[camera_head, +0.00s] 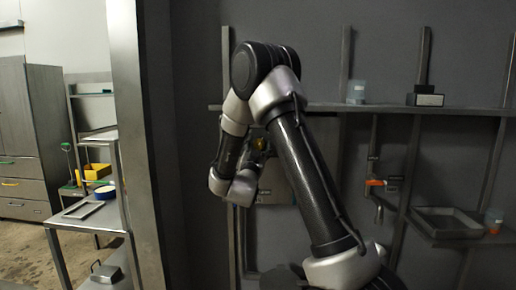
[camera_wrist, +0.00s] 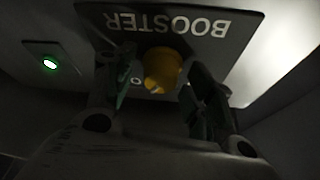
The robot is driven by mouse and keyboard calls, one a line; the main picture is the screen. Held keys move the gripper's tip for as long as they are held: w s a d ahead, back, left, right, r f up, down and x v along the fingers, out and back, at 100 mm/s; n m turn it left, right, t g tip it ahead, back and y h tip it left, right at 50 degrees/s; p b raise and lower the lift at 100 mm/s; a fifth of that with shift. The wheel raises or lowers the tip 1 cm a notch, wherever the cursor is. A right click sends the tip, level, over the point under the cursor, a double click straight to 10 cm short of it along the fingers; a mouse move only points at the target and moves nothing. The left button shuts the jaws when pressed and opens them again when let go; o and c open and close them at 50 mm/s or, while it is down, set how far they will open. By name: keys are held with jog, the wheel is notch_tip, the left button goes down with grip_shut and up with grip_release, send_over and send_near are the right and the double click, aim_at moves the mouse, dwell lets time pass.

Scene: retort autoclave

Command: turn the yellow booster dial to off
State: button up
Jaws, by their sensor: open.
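The yellow booster dial (camera_wrist: 163,70) sits on a dark plate marked BOOSTER (camera_wrist: 225,45), which appears upside down in the wrist view. The dial lies between the two fingers of my open gripper (camera_wrist: 160,88); gaps show on both sides, so they do not appear to grip it. Part of the lettering under the dial is hidden, so I cannot tell its setting. In the head view a small yellow spot, likely the dial (camera_head: 259,144), shows just beyond my wrist, with the panel mostly hidden by my arm.
A green-ringed lit button (camera_wrist: 49,63) is left of the plate in the wrist view. In the head view, a shelf (camera_head: 330,107) runs behind my arm. A tray (camera_head: 446,223) and an orange-handled valve (camera_head: 376,183) are at right. A metal post (camera_head: 136,140) stands at left.

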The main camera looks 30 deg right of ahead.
jog(key=c, duration=1)
jog(key=shift+n, duration=0.4)
jog(key=n+t+y, duration=0.1)
jog(key=n, duration=0.1)
jog(key=n+y, duration=0.1)
jog(key=n, duration=0.2)
jog(key=n+t+y, duration=0.1)
jog(key=n, duration=0.2)
jog(key=shift+d+t+y, duration=0.1)
jog(key=shift+t+y, duration=0.2)
jog(key=shift+y, duration=0.1)
jog(key=n+y, duration=0.2)
jog(key=n, duration=0.2)
jog(key=n+y, duration=0.2)
jog(key=n, duration=0.2)
jog(key=shift+n, duration=0.3)
jog(key=o, duration=1)
